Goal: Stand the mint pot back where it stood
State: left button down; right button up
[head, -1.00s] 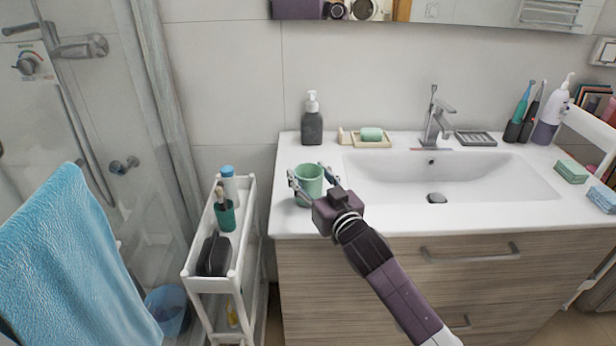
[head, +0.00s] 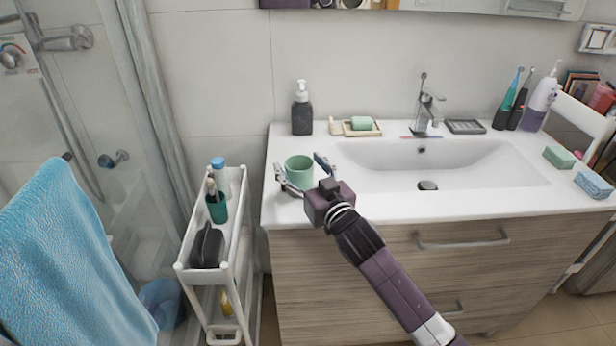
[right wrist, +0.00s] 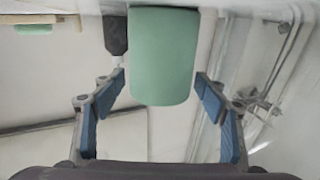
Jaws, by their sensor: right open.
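The mint pot (head: 299,171) is a plain green cup standing upright on the white counter, left of the basin. My right gripper (head: 299,165) is open, with one finger on each side of the pot's near part. In the right wrist view the pot (right wrist: 163,55) is ahead, between the spread blue finger pads, with clear gaps on both sides. Its base is partly hidden by my gripper in the head view. My left gripper is not in view.
A dark soap dispenser (head: 302,112) stands behind the pot. A soap dish (head: 375,131) with green soap is at the back, and the basin (head: 470,172) lies to the right. A white cart (head: 243,200) stands to the left of the counter. Counter around the pot is bare.

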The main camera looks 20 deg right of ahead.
jog(key=s+p, duration=0.1)
jog(key=s, duration=0.2)
jog(key=s+p, duration=0.1)
jog(key=s, duration=0.3)
jog(key=s+d+p, duration=0.1)
jog(key=s, duration=0.2)
jog(key=shift+s+d, duration=0.1)
jog(key=shift+s, duration=0.15)
jog(key=shift+s+d, duration=0.1)
jog(key=shift+s, duration=0.55)
